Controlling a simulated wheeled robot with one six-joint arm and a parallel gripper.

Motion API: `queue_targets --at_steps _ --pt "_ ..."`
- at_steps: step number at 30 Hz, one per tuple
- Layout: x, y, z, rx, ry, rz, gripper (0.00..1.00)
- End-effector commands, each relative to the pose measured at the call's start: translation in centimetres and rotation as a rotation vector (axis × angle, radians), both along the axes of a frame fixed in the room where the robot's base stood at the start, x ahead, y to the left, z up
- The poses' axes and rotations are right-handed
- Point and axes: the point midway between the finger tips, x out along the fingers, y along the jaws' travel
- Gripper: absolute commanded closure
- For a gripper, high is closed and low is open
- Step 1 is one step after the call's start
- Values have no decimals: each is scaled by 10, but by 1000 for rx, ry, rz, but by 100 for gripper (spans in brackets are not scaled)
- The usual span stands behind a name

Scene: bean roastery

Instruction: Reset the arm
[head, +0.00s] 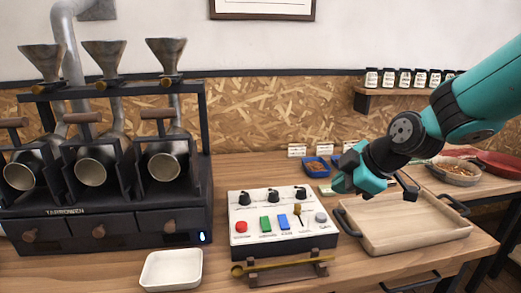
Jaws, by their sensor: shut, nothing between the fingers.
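My teal and dark arm reaches in from the upper right of the head view. My gripper (345,180) hangs at its end, above the table between the control box (270,225) and the wooden tray (415,245). It is shut with nothing held. It appears clear of the table, and the arm hides part of the tray's back edge. The control box is white on top and has dark knobs, a red button, green and blue switches and a small lever.
A roaster with several drums and funnels (103,140) fills the left. A white dish (171,270) and a brass scoop on a wooden rest (280,268) lie at the front. A blue bean tray (317,166) sits behind the control box. Bowls (455,173) stand at right, below shelved jars (405,78).

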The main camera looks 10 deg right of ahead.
Motion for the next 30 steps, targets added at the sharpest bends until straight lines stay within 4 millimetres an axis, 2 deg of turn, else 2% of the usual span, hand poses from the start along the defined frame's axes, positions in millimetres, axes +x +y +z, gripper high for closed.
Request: queue_targets --at_steps 2,5,9,12,15,18,20,30 --pt "-18 19 13 46 60 -19 100" --pt "-61 52 32 127 213 -83 100" --pt "-136 87 53 196 473 -227 100" --pt "-183 98 63 200 621 -336 100" --pt "-215 100 67 187 716 -425 100" --pt "-231 101 69 177 763 -479 100" --pt "-235 100 68 173 776 -493 100" --pt "-234 100 67 175 777 -498 100"
